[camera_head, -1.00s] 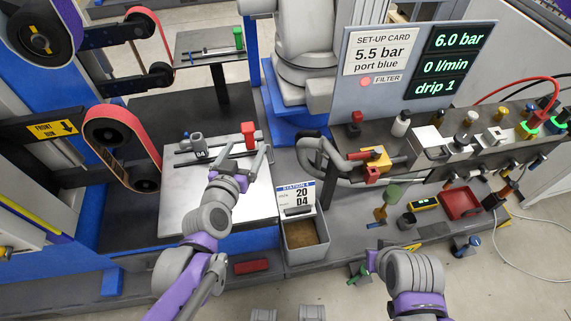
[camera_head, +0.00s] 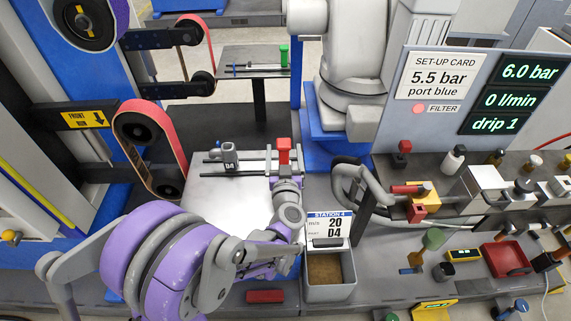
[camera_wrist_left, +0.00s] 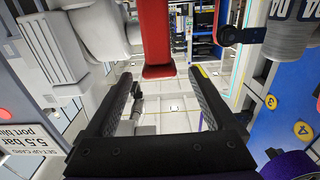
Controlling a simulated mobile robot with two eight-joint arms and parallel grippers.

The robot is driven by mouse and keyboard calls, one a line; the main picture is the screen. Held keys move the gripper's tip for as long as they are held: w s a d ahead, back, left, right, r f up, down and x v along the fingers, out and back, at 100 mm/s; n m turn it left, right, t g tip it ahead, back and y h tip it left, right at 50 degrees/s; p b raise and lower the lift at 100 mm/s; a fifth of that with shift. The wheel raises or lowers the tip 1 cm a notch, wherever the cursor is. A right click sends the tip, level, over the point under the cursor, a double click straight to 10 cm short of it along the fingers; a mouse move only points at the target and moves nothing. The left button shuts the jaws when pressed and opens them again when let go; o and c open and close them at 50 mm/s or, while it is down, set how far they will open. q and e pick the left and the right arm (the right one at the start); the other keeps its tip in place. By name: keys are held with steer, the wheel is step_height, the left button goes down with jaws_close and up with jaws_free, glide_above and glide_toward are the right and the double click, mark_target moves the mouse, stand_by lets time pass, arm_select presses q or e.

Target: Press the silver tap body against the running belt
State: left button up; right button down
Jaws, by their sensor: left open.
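The silver-grey tap body (camera_head: 229,156), marked 04, stands on the rail of the pale fixture tray (camera_head: 215,200). A grey rounded part with the same marking shows at the upper right of the left wrist view (camera_wrist_left: 290,40). A red clamp handle (camera_head: 284,150) stands at the right end of the rail. My left gripper (camera_head: 284,160) is open at this handle; in the left wrist view the red handle (camera_wrist_left: 157,45) reaches down between the open fingertips (camera_wrist_left: 160,80). Whether they touch it I cannot tell. The red-edged belt (camera_head: 150,150) is left of the tray, apart from the tap body.
A grey bin (camera_head: 330,292) with a station card (camera_head: 328,228) stands right of the tray. A bench with valves and fittings (camera_head: 470,195) fills the right. A red block (camera_head: 265,296) lies in front. A small stand (camera_head: 250,62) is at the back.

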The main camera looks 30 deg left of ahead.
arm_select(q)
steer(key=shift+x, duration=1.95)
jaws_close()
